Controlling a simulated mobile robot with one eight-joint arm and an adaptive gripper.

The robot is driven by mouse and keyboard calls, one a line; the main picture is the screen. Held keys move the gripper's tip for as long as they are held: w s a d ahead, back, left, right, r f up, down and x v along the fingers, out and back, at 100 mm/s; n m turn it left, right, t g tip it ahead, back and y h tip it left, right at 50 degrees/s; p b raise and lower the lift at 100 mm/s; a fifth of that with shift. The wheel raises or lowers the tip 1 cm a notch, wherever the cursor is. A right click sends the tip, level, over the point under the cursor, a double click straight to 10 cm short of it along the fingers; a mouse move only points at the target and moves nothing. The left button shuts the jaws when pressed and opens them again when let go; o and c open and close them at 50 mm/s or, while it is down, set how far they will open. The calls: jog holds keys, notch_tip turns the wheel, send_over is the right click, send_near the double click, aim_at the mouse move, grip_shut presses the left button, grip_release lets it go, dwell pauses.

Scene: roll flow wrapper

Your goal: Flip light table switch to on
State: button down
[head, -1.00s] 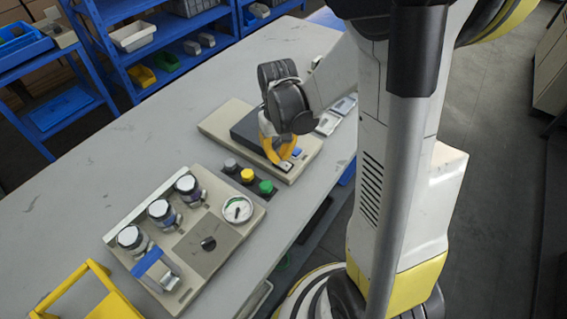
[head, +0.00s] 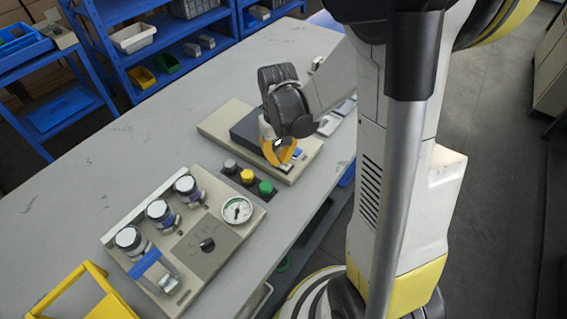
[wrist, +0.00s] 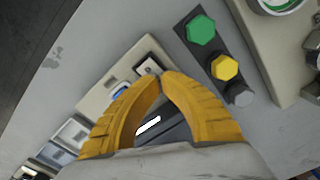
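A beige unit (head: 214,123) with a dark raised block (head: 243,129) lies on the bench and appears to be the light table. In the wrist view, its beige panel (wrist: 97,98) carries a small dark switch in a pale frame (wrist: 147,66) and a blue part (wrist: 122,89). My gripper (head: 283,161) is over the panel's near end, its yellow fingers pointing down. In the wrist view the fingertips (wrist: 160,74) come together just beside the switch, with nothing seen between them. Contact with the switch cannot be told. The fingers partly hide the panel and block.
A strip with green (head: 266,188), yellow (head: 247,176) and grey buttons sits close by. A beige panel with knobs and a gauge (head: 236,210) stands nearer. A yellow frame (head: 75,295) is at the front left. The bench's far left is clear.

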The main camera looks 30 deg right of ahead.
jog(key=shift+r+p, duration=2.55)
jog(key=shift+r, duration=0.9)
jog(key=shift+a+r, duration=0.1)
jog(key=shift+r, duration=0.15)
jog(key=s+a+r+t, duration=0.3)
jog(key=s+a+r, duration=0.1)
jog(key=r, duration=0.3)
jog(key=s+a+r+n+t, duration=0.1)
jog(key=s+a+r+t, duration=0.3)
jog(key=r, duration=0.3)
jog(key=shift+s+a+n, duration=0.3)
jog(key=shift+s+a, duration=0.15)
jog(key=shift+s, duration=0.1)
